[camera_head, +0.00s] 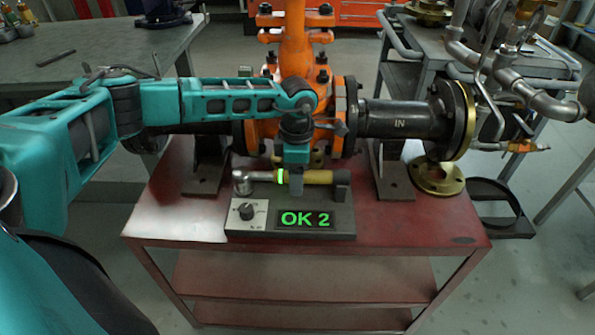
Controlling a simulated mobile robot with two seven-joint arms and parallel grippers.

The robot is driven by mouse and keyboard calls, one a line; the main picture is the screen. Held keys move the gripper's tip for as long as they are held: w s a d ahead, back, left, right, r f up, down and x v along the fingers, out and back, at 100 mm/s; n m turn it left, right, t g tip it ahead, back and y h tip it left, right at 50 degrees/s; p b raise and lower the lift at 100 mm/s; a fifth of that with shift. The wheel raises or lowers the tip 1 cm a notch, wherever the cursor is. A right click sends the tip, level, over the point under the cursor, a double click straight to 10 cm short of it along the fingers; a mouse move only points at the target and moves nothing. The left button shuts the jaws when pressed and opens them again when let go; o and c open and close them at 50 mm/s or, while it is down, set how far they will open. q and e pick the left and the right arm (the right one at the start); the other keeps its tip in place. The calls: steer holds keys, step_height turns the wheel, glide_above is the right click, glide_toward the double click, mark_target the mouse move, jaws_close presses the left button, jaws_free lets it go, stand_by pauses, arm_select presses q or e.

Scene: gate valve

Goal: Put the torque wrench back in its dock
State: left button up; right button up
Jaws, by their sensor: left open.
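The torque wrench (318,177) lies level across its dock (290,222), with its metal head at the left and its yellow handle running right to a dark upright support. A green band glows on the handle. The dock's front has a dial and a display reading "OK 2". My left gripper (296,188) points down at the wrench's handle, just right of the green band. It is open, and one finger shows in front of the handle. The far side of the jaws is hidden. My right gripper is out of view.
The dock stands on a red table (420,222) with a lower shelf. An orange valve (292,40) with a black pipe (395,120) marked "IN" stands behind it. A brass flange (438,178) lies at right.

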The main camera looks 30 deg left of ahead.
arm_select(q)
step_height(320, 180, up, 13)
steer(key=p, duration=0.1)
steer(key=shift+p, duration=0.4)
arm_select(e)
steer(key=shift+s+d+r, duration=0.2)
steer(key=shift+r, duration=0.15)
arm_select(q)
steer(key=shift+w, duration=0.1)
